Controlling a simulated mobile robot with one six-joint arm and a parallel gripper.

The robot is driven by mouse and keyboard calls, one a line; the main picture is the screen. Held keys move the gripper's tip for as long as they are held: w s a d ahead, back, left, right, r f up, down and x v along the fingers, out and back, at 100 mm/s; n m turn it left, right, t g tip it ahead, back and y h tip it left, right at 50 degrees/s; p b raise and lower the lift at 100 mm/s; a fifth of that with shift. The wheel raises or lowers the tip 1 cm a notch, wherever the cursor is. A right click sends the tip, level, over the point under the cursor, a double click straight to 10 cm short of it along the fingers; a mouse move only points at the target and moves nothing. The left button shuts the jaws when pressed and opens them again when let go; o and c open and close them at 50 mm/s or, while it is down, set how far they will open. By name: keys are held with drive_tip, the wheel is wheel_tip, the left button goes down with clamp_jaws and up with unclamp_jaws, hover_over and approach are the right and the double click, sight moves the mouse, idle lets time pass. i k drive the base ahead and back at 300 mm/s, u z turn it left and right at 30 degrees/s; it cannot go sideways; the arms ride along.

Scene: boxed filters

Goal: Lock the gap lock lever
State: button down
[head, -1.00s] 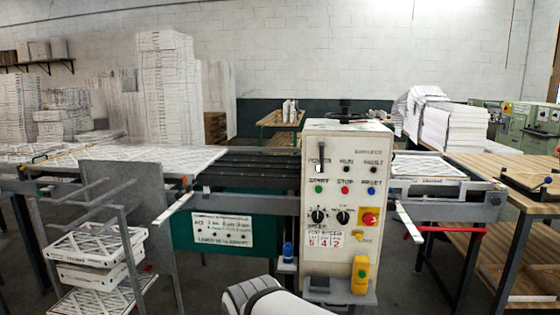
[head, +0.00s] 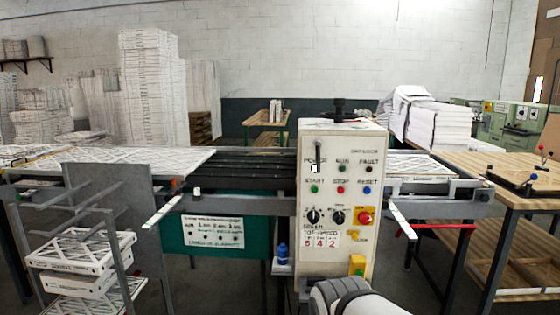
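The white control cabinet (head: 338,250) stands at the middle of the machine. A small yellow piece (head: 354,236) sits under the red stop button (head: 364,216). A yellow box (head: 357,264) lower down is partly hidden by my arm. My white arm link shows at the bottom, in front of the cabinet; my gripper is out of view.
A grey rack (head: 105,265) with boxed filters stands at the left front. A blue bottle (head: 282,254) stands left of the cabinet. A flat bar (head: 403,224) juts out at the right. A wooden table (head: 515,180) with a red-knobbed black device (head: 541,150) is far right.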

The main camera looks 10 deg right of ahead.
sight(317, 144)
drive_tip(key=u, duration=0.05)
drive_tip(key=i, duration=1)
drive_tip(key=z, duration=0.05)
